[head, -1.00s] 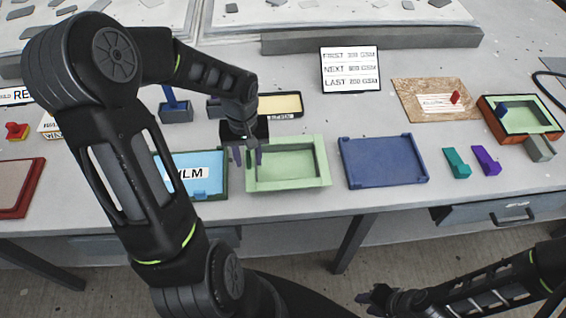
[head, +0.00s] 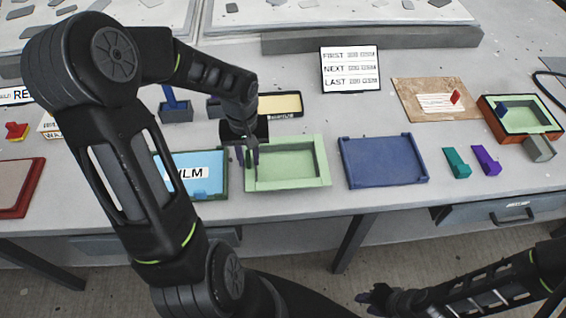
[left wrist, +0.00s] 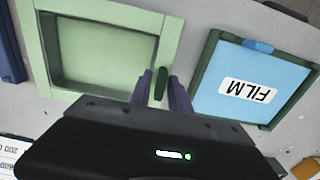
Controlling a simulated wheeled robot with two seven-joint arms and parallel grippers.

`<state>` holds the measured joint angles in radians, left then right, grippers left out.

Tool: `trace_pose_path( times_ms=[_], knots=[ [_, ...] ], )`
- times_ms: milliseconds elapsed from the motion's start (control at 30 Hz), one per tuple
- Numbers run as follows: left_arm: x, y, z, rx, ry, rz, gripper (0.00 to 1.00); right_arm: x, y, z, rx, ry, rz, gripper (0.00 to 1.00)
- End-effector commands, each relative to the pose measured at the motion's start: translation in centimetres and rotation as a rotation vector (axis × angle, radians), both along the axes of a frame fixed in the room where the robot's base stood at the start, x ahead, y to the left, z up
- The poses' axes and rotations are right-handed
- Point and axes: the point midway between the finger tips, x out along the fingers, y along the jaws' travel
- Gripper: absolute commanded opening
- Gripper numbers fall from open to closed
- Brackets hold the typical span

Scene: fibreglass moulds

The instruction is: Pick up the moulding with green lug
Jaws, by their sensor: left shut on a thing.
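The moulding with green lug (head: 318,160) is a pale green rectangular tray lying on the grey table; it also shows in the left wrist view (left wrist: 172,30). Its dark green lug (left wrist: 160,82) sticks out at its edge beside the FILM tray. My left gripper (head: 251,158) is at the moulding's left edge, and its purple fingers (left wrist: 162,92) are shut on the lug. The lug is hidden in the head view. My right gripper (head: 376,298) is low at the bottom, in front of the table; its fingers are too small and dark to read.
A blue FILM tray in a green frame (head: 222,191) stands close on the left. A dark blue tray (head: 383,162) lies on the right, with teal (head: 456,162) and purple (head: 485,160) blocks beyond. A sign with FIRST, NEXT, LAST (head: 350,69) stands behind.

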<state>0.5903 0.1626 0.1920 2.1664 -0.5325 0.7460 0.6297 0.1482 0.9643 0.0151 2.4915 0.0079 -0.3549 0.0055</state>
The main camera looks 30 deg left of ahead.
Motion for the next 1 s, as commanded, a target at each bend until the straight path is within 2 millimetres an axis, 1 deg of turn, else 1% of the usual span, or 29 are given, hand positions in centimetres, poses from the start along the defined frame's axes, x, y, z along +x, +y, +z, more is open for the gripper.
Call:
trace_pose_path(
  times_ms=[333,467,567,800,900,1000],
  knots=[
    [0.0,0.0,0.1,0.001,-0.002,0.000,0.00,0.0,0.0,0.0,0.000,0.000,0.000,0.32],
    [0.1,0.1,1.1,0.002,-0.003,0.001,0.00,0.0,0.0,-0.1,0.000,0.000,0.000,0.32],
    [0.1,0.1,2.5,0.003,-0.005,0.002,0.00,0.0,0.0,-0.3,0.001,-0.001,0.000,0.32],
    [0.2,0.0,7.1,0.003,-0.007,0.001,0.00,0.1,0.0,-0.8,0.003,-0.003,0.001,0.32],
    [0.1,0.0,8.7,0.001,-0.005,0.001,0.00,0.1,0.1,-0.9,0.002,-0.004,0.001,0.32],
    [0.1,0.0,9.7,0.001,-0.003,0.000,0.00,0.1,0.1,-1.0,0.003,-0.004,0.001,0.32]
  ],
)
